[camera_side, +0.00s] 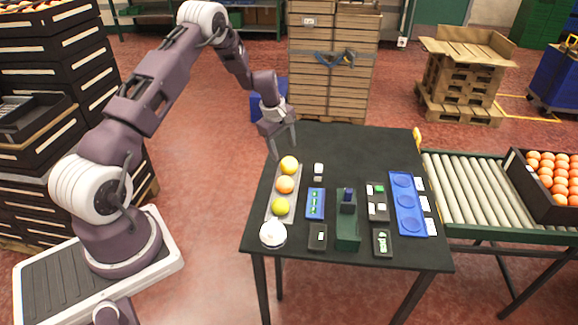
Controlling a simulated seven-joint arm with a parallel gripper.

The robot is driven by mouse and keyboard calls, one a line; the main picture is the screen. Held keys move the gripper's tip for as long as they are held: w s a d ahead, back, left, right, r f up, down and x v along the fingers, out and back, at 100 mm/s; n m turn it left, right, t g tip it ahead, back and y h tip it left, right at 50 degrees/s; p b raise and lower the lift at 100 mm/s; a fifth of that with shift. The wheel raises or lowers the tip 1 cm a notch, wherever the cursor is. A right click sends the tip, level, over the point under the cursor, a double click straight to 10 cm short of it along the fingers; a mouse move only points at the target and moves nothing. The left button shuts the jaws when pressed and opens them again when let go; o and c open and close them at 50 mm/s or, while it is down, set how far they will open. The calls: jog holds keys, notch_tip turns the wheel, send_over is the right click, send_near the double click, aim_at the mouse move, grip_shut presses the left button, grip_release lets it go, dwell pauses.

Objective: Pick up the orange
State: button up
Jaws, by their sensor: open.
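Three round fruits lie in a row on a pale tray (272,212) at the left side of the black table (350,150). The far one is yellow-orange (289,165), the middle one is an orange (285,184), and the near one is a yellow-green fruit (281,206). My gripper (285,156) is open and points down just above the far end of the row. Its fingertips are close to the yellow-orange fruit; I cannot tell whether they touch it. Nothing is seen held between the fingers.
A white round dish (273,234) sits at the near left corner. A blue board (315,204), a dark green device (347,230), small dark boxes and a blue tray (408,205) fill the table's near half. The far half is mostly clear. A roller conveyor (480,190) carries a crate of oranges (518,180).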

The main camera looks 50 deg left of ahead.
aim_at(287, 159)
jog(key=x, duration=0.7)
jog(key=shift+d, duration=0.2)
jog(key=c, duration=1.1)
